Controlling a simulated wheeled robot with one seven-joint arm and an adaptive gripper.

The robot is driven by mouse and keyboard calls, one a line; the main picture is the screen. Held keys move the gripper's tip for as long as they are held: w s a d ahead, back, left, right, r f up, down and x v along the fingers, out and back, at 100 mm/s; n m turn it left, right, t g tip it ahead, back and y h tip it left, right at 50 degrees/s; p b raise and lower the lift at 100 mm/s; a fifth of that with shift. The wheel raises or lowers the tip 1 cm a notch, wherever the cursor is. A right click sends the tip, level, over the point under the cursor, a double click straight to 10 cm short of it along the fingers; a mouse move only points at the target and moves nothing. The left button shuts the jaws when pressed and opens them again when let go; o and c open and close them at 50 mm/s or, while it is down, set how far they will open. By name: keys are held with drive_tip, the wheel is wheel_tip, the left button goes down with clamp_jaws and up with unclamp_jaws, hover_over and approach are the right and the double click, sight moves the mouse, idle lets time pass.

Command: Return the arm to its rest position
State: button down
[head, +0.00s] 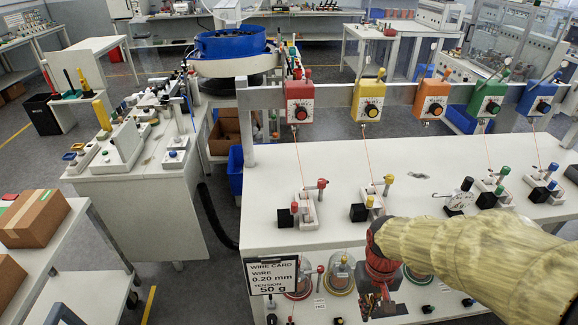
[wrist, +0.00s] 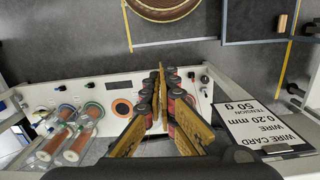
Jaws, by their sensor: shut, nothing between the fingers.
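My arm (head: 480,258), in a tan ribbed sleeve, reaches in from the right of the head view. My gripper (head: 376,306) hangs pointing down in front of the white bench's front edge, beside the wire card sign. In the wrist view my gripper (wrist: 160,75) has its two tan-padded fingers drawn together at the tips, with nothing between them. The wire card sign (head: 272,275) reads 0.20 mm, tension 50 g; it also shows upside down at the right of the wrist view (wrist: 262,125).
The white bench (head: 330,165) carries small clamp stations and a rail of coloured tensioner boxes (head: 366,100). A lower shelf holds domed coils (head: 341,275) close to my gripper. A side table with cardboard boxes (head: 34,218) stands left. Grey floor (head: 185,290) lies open between.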

drive_tip(key=s+r+t, duration=0.3)
drive_tip(key=r, duration=0.7)
drive_tip(key=s+r+t, duration=0.3)
drive_tip(key=r, duration=0.7)
drive_tip(key=shift+s+a+r+p, duration=0.25)
drive_tip(key=shift+s+p, duration=0.1)
drive_tip(key=shift+p, duration=0.1)
drive_tip(key=c, duration=2.6)
unclamp_jaws()
